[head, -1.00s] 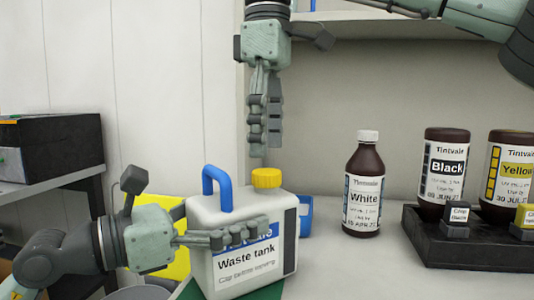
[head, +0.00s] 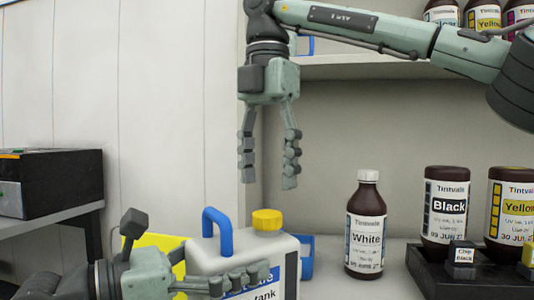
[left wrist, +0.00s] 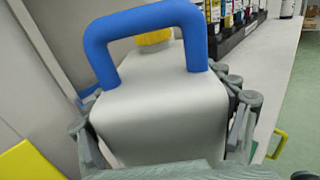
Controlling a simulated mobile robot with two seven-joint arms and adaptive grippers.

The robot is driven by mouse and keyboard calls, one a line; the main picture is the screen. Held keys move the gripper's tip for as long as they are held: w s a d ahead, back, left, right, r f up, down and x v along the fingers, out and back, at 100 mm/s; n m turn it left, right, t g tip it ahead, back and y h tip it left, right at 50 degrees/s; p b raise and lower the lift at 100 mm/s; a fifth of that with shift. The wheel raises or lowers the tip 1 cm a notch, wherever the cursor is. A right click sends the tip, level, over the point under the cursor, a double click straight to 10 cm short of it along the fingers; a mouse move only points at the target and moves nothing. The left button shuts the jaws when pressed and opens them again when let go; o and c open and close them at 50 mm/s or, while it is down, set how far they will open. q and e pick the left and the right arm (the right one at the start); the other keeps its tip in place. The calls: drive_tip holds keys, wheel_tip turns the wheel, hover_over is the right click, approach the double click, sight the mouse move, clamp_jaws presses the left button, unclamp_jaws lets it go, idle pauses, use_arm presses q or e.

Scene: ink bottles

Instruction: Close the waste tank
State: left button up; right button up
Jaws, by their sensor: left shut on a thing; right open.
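The waste tank (head: 215,256) is a white jug with a blue handle (head: 216,222) and a label on its front. A yellow cap (head: 267,220) sits on its neck at the top. My left gripper (head: 235,283) is shut around the body of the tank; in the left wrist view its fingers lie on both sides of the tank (left wrist: 160,115), below the handle. My right gripper (head: 268,183) is open and empty, pointing down in the air above the yellow cap and apart from it.
A brown bottle labelled White (head: 366,228) stands right of the tank. Bottles labelled Black (head: 446,205) and Yellow (head: 512,205) stand in a dark tray (head: 428,277) farther right. A shelf (head: 400,68) with bottles is above. A dark box (head: 55,182) is at left.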

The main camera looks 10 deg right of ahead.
drive_tip(key=n, duration=0.5)
drive_tip(key=shift+r, duration=0.15)
drive_tip(key=n, duration=0.5)
drive_tip(key=shift+r, duration=0.15)
drive_tip(key=n, duration=0.5)
drive_tip(key=shift+r, duration=0.15)
drive_tip(key=n, duration=0.4)
drive_tip(key=shift+r+n, duration=0.15)
drive_tip(key=shift+n, duration=0.25)
drive_tip(key=n, duration=0.5)
drive_tip(key=shift+r, duration=0.15)
drive_tip(key=n, duration=0.4)
drive_tip(key=shift+r+n, duration=0.15)
drive_tip(key=shift+n, duration=0.25)
drive_tip(key=n, duration=0.3)
drive_tip(key=shift+r+n, duration=0.1)
drive_tip(key=shift+n, duration=0.3)
drive_tip(key=n, duration=0.3)
drive_tip(key=shift+r+n, duration=0.1)
drive_tip(key=shift+n, duration=0.2)
